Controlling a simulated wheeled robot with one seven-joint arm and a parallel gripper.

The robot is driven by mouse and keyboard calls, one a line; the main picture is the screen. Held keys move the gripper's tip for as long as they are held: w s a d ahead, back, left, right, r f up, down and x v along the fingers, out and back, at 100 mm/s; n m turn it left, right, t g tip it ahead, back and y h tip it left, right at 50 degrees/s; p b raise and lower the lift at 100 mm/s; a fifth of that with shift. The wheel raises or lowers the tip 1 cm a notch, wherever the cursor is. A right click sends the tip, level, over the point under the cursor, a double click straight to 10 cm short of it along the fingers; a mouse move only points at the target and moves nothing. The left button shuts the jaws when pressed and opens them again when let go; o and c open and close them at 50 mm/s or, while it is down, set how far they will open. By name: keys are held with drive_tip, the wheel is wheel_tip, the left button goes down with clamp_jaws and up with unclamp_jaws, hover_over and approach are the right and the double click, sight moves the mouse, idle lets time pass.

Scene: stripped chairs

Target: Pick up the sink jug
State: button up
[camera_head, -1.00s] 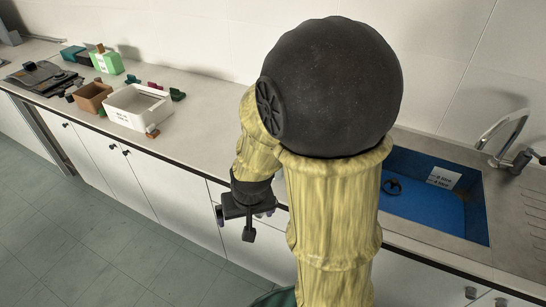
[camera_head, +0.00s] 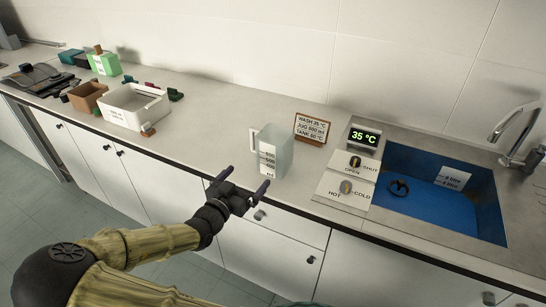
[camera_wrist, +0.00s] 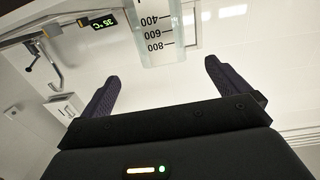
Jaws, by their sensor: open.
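The jug (camera_head: 276,152) is clear, with a handle on its left side and a white label with volume marks. It stands upright on the counter near the front edge, left of the sink. In the wrist view the jug (camera_wrist: 165,30) shows from close up with marks 400, 600 and 800, beyond the fingertips. My gripper (camera_head: 243,182) is open and empty, in front of the jug and apart from it. In the wrist view the two dark fingers of my gripper (camera_wrist: 158,80) are spread wide with nothing between them.
A blue sink (camera_head: 440,195) with a tap (camera_head: 520,135) lies at the right. Between jug and sink are a 35 °C display (camera_head: 363,137), valve panels (camera_head: 345,187) and a sign (camera_head: 312,128). A white bin (camera_head: 135,107) stands left; the counter (camera_head: 205,130) between is mostly clear.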

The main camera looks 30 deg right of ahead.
sight(267, 151)
drive_tip(key=shift+a+r, duration=0.1)
drive_tip(key=shift+r, duration=0.2)
drive_tip(key=p+x, duration=0.1)
drive_tip(key=x, duration=0.5)
drive_tip(key=p+x, duration=0.1)
drive_tip(key=x, duration=0.5)
drive_tip(key=shift+r, duration=0.15)
drive_tip(key=shift+d+p, duration=0.2)
drive_tip(key=shift+p, duration=0.1)
drive_tip(key=shift+w+d+r, duration=0.1)
drive_tip(key=shift+w+d, duration=0.15)
drive_tip(key=p+x, duration=0.2)
drive_tip(key=x, duration=0.2)
drive_tip(key=shift+w+d, duration=0.15)
drive_tip(key=shift+d, duration=0.05)
